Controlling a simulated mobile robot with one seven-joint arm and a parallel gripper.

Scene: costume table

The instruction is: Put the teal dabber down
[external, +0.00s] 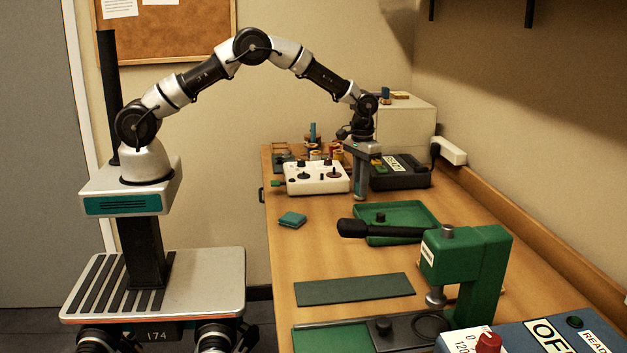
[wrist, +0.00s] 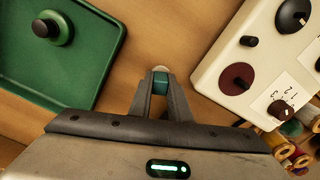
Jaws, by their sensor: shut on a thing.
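My gripper (wrist: 160,88) is shut on the teal dabber (wrist: 160,80), seen in the wrist view as a small teal piece with a pale rounded end between the fingertips. In the external view my gripper (external: 361,188) points down over the far part of the table, just right of the white knob box. I cannot make out the dabber there, nor tell whether it touches the wooden table (wrist: 150,30).
The white knob box (external: 318,179) stands left of my gripper, a black labelled box (external: 402,173) right. A green tray (external: 424,212) with a black knob lies nearer. A teal block (external: 292,219), green mat (external: 354,289) and green press (external: 465,262) are further forward. Spools (wrist: 285,150) crowd near the knob box.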

